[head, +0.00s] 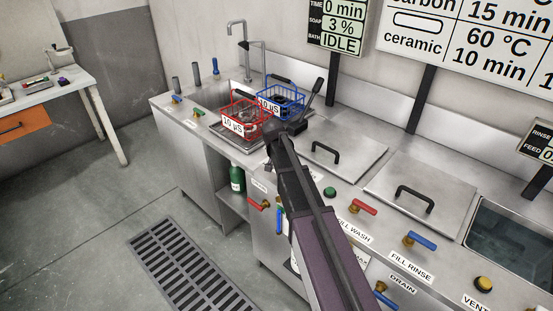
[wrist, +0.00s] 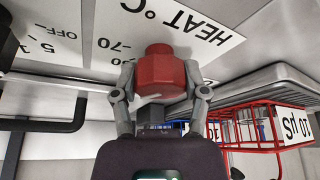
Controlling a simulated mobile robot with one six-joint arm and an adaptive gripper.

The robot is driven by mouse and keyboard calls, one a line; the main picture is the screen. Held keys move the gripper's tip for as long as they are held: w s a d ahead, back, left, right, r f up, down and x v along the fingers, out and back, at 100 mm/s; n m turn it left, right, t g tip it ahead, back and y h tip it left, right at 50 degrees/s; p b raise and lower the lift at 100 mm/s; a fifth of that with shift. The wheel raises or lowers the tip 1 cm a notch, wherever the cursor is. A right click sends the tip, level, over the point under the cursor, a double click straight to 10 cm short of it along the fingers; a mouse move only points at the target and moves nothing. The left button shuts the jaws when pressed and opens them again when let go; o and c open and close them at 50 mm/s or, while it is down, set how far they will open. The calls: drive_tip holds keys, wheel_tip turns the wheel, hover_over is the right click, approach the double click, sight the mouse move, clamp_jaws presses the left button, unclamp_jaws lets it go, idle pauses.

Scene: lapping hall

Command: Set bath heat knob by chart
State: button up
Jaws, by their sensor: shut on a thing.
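The red heat knob (wrist: 158,66) fills the middle of the wrist view, on a panel (wrist: 205,35) printed "HEAT °C". The print appears turned over, with "OFF" and "70" to the knob's left. My gripper (wrist: 159,84) has one finger on each side of the knob and is shut on it. The knob's pointer setting cannot be told. In the head view, my gripper (head: 287,128) is at the bench beside the baskets, and my arm hides the knob. The wall chart (head: 470,40) shows ceramic, 60 °C, 10 min. The carbon row is cut off at the top.
The red basket (head: 240,122) and blue basket (head: 281,103), both tagged "10 µS", stand close by my gripper. The status display (head: 337,24) reads 0 min, 3 %, IDLE. Closed lids (head: 343,148) with black handles and labelled valves lie right of my arm.

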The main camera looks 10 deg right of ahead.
drive_tip(key=shift+s+m+g+h, duration=0.1)
drive_tip(key=shift+m+g+h, duration=0.35)
drive_tip(key=shift+m, duration=0.85)
drive_tip(key=o, duration=1.1)
drive_tip(key=shift+r, duration=0.1)
drive_tip(key=shift+o, duration=0.2)
